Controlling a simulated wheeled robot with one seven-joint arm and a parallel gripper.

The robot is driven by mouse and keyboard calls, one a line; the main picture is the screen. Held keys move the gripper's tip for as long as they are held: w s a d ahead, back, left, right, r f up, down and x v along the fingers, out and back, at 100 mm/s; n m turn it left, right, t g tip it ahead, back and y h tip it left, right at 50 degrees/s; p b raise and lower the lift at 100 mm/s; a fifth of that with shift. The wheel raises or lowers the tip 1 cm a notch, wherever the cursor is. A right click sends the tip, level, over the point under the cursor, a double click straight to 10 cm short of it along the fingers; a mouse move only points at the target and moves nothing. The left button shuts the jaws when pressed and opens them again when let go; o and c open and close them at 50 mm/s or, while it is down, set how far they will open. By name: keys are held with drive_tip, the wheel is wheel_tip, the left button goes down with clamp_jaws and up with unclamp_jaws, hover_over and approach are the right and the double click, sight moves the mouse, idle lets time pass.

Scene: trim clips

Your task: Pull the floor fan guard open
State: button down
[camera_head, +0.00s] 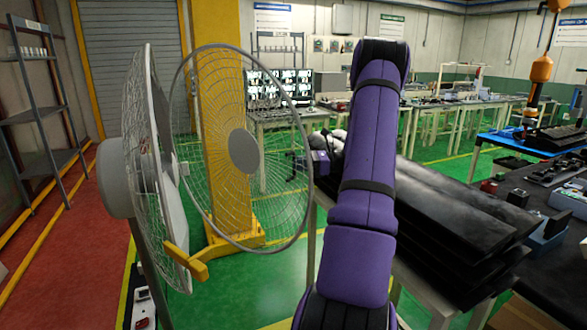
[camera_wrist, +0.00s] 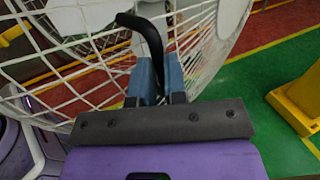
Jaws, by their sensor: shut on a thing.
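The floor fan (camera_head: 150,160) stands at the left in the head view, with a grey motor housing behind it. Its round wire front guard (camera_head: 242,150), with a grey centre disc, stands swung out to the right at an angle from the fan body. In the wrist view the white wires of the guard (camera_wrist: 70,75) fill the left and middle. My gripper (camera_wrist: 155,82) has its blue-grey fingers close together on a curved black handle (camera_wrist: 145,30) at the guard. In the head view the fingers are too small and dark to make out.
A yellow pillar (camera_head: 222,90) stands behind the guard; its foot (camera_wrist: 300,98) also shows in the wrist view. A yellow piece (camera_head: 187,262) sticks out at the fan's lower rim. Green floor is clear below the guard.

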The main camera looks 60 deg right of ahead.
sight(310, 167)
drive_tip(key=shift+d, duration=0.3)
drive_tip(key=c, duration=1.2)
unclamp_jaws()
drive_tip(key=shift+o, duration=0.2)
drive_tip(key=shift+r, duration=0.1)
drive_tip(key=s+a+r, duration=0.1)
drive_tip(key=s+a, duration=0.2)
drive_tip(key=s, duration=0.1)
drive_tip(key=s+a+r, duration=0.2)
drive_tip(key=s+a, duration=0.2)
drive_tip(key=s+a+r, duration=0.1)
drive_tip(key=s+a, duration=0.2)
drive_tip(key=s, duration=0.1)
drive_tip(key=shift+a+r, duration=0.3)
drive_tip(key=shift+r, duration=0.05)
